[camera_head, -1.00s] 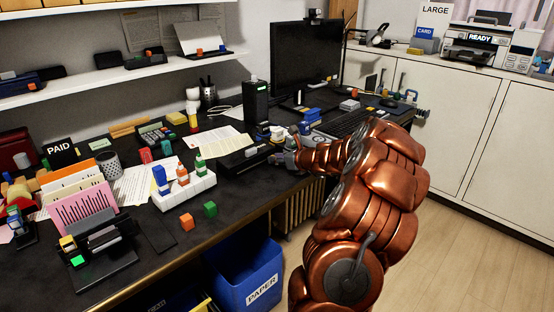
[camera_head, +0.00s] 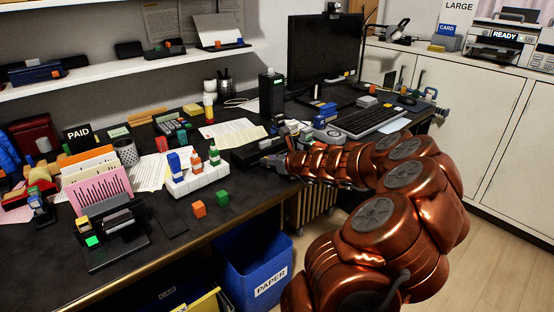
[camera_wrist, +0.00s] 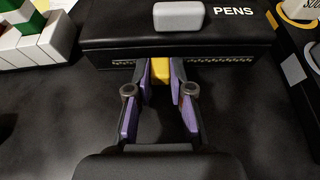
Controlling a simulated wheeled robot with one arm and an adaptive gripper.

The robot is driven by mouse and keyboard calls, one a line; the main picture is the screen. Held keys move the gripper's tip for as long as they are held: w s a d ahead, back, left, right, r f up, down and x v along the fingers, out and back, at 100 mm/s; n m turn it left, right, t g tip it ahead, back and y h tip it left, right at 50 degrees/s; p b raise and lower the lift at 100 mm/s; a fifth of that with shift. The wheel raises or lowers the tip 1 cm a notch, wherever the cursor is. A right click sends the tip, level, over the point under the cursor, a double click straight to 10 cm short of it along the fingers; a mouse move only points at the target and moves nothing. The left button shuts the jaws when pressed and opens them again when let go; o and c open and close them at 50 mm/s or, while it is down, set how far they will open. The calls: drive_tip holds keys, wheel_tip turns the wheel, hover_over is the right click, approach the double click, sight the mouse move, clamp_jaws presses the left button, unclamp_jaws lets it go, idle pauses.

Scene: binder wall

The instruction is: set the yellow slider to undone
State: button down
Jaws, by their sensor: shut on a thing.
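The yellow slider (camera_wrist: 161,70) sits on the front zip of a black pen case (camera_wrist: 106,42) marked PENS, in the wrist view. The zip track (camera_wrist: 220,60) shows on both sides of it. My gripper (camera_wrist: 161,78) is shut on the slider, with a purple-lined finger on each side. A light grey block (camera_wrist: 180,16) lies on top of the case. In the head view my gripper (camera_head: 277,160) is at the front of the pen case (camera_head: 247,153), near the desk's front edge; the slider is hidden there.
A white block holder (camera_head: 198,180) with coloured pegs stands left of the case. An orange cube (camera_head: 199,209) and a green cube (camera_head: 222,198) lie near the desk edge. A keyboard (camera_head: 366,122) is to the right. A blue paper bin (camera_head: 250,265) stands below.

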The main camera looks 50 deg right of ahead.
drive_tip(key=shift+w+a+b, duration=0.2)
drive_tip(key=shift+a+b, duration=0.1)
drive_tip(key=shift+a, duration=1.15)
drive_tip(key=c, duration=1)
unclamp_jaws()
drive_tip(key=shift+v, duration=6)
drive_tip(key=shift+r, duration=0.1)
